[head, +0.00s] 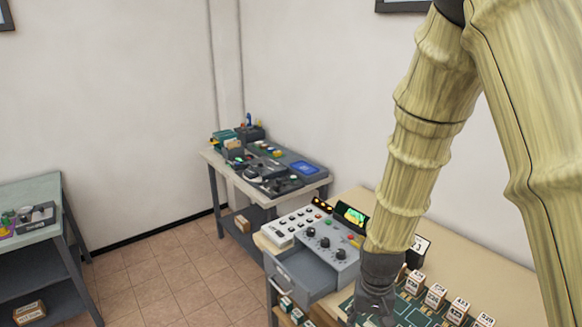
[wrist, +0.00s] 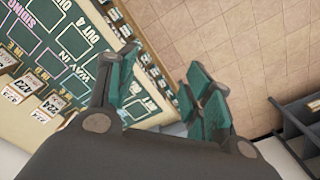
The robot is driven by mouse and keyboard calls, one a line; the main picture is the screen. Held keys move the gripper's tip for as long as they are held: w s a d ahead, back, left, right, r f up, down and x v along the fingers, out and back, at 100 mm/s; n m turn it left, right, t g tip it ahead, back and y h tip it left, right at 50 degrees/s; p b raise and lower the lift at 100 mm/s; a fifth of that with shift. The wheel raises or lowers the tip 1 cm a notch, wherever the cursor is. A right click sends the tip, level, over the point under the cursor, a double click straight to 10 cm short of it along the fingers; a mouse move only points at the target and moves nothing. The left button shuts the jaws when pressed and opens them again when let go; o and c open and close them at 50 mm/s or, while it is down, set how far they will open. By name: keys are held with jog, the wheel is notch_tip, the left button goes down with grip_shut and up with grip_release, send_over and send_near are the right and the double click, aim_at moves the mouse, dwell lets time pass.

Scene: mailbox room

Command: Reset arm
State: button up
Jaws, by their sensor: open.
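My arm (head: 410,150) reaches down from the top right in the head view, in front of the wooden desk. My gripper (head: 368,318) points down at its end, over the near part of the desk, and its fingertips are partly cut off by the lower edge. In the wrist view, my gripper (wrist: 160,80) has its two green-padded fingers spread apart. I see nothing held between them. A green board (wrist: 65,45) with white labels lies beyond the left finger.
A control panel (head: 325,240) stands on the desk left of my gripper. Several small numbered blocks (head: 435,295) stand to the right. A cluttered table (head: 225,165) is behind, another table (head: 30,195) at the left. Tiled floor (head: 150,270) between them is mostly clear.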

jog(key=s+d+f+b, duration=0.1)
jog(key=s+f, duration=0.3)
jog(key=f, duration=0.4)
jog(key=s+d+f+b, duration=0.1)
jog(key=s+f, duration=0.3)
jog(key=f, duration=0.5)
jog(key=s+d+f+n+b, duration=0.1)
jog(key=s+d+f+b, duration=0.2)
jog(key=s+f, duration=1.3)
jog(key=s, duration=0.2)
jog(key=shift+s+n, duration=0.4)
jog(key=shift+f, duration=0.1)
